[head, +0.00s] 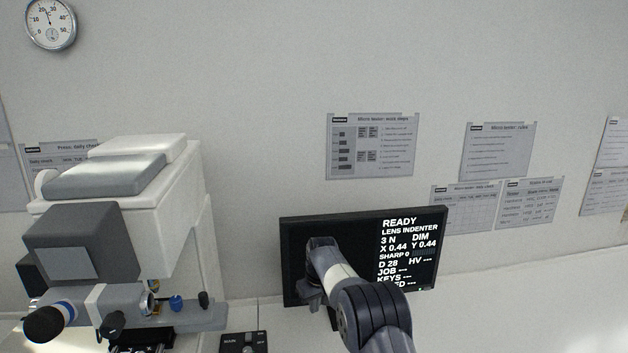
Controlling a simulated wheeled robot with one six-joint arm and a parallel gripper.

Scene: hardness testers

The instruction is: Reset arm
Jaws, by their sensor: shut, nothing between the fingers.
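My arm rises from the bottom edge in the head view, in front of the dark monitor (300,228). My gripper (311,294) is at the arm's far end, low against the monitor's left half. It is small and dark there, and its fingertips are hard to make out. It is shut and holds nothing. The monitor reads READY, LENS INDENTER, 3 N and D 28, with HV blank. My arm hides part of its lower lines.
A white and grey hardness tester (160,235) stands at the left, with an eyepiece and knobs low in front. A black control box (243,343) marked MAIN sits at the bottom edge. Paper notices (372,146) and a dial gauge (50,24) hang on the wall. The bench at right is bare.

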